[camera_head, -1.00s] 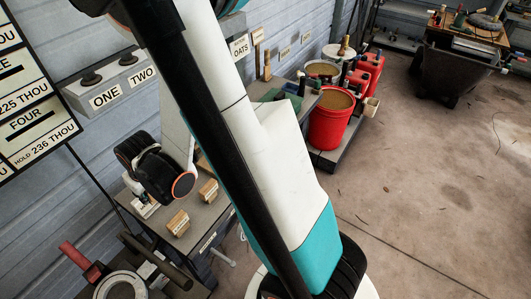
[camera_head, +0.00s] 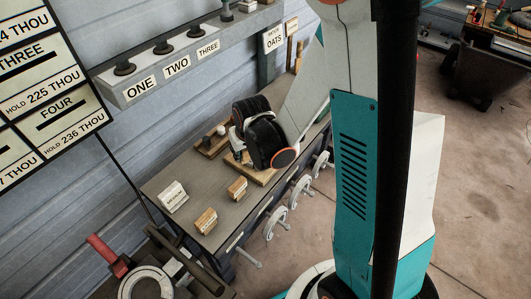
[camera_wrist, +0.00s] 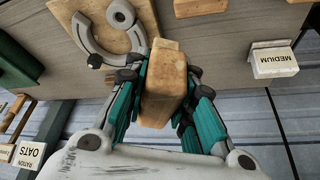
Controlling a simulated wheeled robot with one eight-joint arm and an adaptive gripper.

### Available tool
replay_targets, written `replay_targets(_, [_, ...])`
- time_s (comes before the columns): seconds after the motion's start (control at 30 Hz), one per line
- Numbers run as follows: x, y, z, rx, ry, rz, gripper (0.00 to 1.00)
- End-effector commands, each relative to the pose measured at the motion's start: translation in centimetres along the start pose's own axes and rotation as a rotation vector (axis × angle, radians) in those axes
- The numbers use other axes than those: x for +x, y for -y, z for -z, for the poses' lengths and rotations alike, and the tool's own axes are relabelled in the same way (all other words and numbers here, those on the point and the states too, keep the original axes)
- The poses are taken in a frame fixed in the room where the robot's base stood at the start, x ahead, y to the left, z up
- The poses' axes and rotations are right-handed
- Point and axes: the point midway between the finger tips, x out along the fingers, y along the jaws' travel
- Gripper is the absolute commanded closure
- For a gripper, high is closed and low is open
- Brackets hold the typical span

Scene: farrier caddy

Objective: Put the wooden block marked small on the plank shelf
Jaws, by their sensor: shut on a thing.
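My gripper (camera_wrist: 167,92) is shut on a pale wooden block (camera_wrist: 164,62) in the wrist view, with a teal-and-black finger on each side. No marking can be read on its visible faces. In the head view my gripper (camera_head: 232,138) is over the grey bench (camera_head: 195,182), largely hidden by my wrist. Two other wooden blocks, one (camera_head: 237,188) and another (camera_head: 206,220), stand apart on the bench; their markings are too small to read. I cannot tell which surface is the plank shelf.
A wooden board with a horseshoe (camera_wrist: 122,15) lies near the held block. A white label reading MEDIUM (camera_wrist: 275,63) is to its right. A wall ledge (camera_head: 185,65) with black knobs is labelled ONE, TWO, THREE. A vise (camera_head: 150,278) is at the lower left.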

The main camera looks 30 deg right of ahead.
Motion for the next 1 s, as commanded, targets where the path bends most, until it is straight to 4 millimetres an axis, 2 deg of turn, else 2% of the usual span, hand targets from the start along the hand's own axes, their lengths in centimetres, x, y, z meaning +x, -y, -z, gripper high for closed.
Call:
replay_targets(0.17, [0.1,0.1,0.0,-0.002,0.000,0.001,1.00])
replay_targets(0.27, [1.1,0.7,0.5,-0.021,0.000,0.009,1.00])
replay_targets(0.37, [3.1,2.1,1.4,-0.066,0.001,0.029,1.00])
replay_targets(0.6, [9.0,7.4,4.5,-0.221,0.000,0.092,1.00])
replay_targets(0.7, [10.7,9.2,5.4,-0.270,-0.001,0.112,1.00])
replay_targets(0.83, [11.9,10.7,6.1,-0.310,-0.002,0.129,1.00])
replay_targets(1.0, [12.1,11.2,6.4,-0.323,-0.002,0.134,1.00])
